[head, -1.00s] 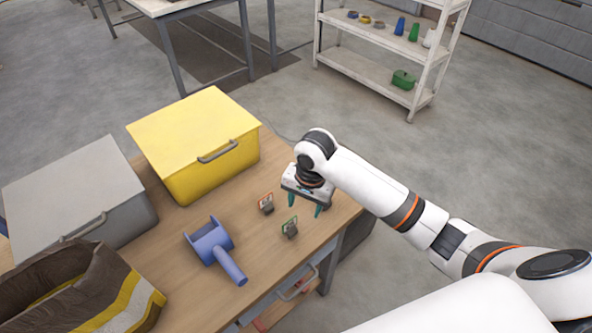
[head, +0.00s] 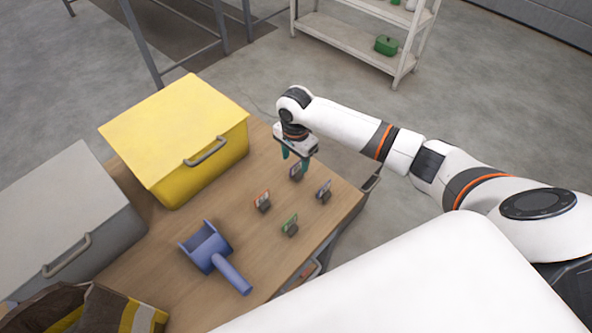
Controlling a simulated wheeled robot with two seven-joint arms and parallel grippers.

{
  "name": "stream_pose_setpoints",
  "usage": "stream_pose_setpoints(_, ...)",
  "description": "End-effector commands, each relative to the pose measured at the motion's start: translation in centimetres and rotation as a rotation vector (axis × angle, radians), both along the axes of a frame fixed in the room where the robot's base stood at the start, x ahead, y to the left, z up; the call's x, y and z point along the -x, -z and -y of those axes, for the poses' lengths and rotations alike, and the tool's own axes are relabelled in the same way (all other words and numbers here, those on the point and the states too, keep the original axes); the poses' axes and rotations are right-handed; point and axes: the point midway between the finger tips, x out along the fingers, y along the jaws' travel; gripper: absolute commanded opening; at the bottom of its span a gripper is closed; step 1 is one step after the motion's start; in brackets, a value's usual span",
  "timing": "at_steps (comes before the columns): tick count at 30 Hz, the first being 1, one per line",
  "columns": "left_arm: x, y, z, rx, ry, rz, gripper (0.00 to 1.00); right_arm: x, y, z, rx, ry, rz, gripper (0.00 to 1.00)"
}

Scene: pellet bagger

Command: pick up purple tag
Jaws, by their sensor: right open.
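Several small tags stand in dark holders on the wooden table. One tag (head: 295,173), apparently purple, stands just below my right gripper (head: 295,160), whose green fingers point down above it. The gripper is open and empty, with its fingers to either side of the tag's top in the picture; I cannot tell the height gap. A bluish tag (head: 324,189) stands to the right. A red-edged tag (head: 262,200) and a green tag (head: 290,224) stand nearer. The colours of the first two are hard to tell apart. My left gripper is not in view.
A blue scoop (head: 213,253) lies left of the tags. A yellow lidded bin (head: 175,135) and a grey bin (head: 65,215) stand on the left of the table (head: 180,290). A dark sack (head: 95,312) is at the lower left. A white shelf (head: 345,35) stands behind on the floor.

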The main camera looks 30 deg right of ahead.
Motion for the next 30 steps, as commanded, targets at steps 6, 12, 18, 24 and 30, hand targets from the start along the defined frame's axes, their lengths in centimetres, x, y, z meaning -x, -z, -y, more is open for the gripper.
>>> stream_pose_setpoints(6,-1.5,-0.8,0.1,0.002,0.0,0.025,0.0,0.2,3.2,0.2,0.001,0.0,-0.004,0.55)
stream_pose_setpoints(12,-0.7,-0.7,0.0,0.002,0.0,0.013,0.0,0.2,4.1,0.2,0.003,-0.002,-0.001,0.55)
stream_pose_setpoints(18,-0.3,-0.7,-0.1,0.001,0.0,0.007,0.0,0.2,4.1,0.2,0.002,-0.002,-0.002,0.45)
stream_pose_setpoints(24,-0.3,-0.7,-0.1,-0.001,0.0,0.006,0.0,0.2,4.1,0.2,0.002,-0.002,-0.002,0.12)
stream_pose_setpoints(30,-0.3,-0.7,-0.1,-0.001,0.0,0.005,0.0,0.1,4.1,0.2,0.001,-0.002,-0.001,0.01)
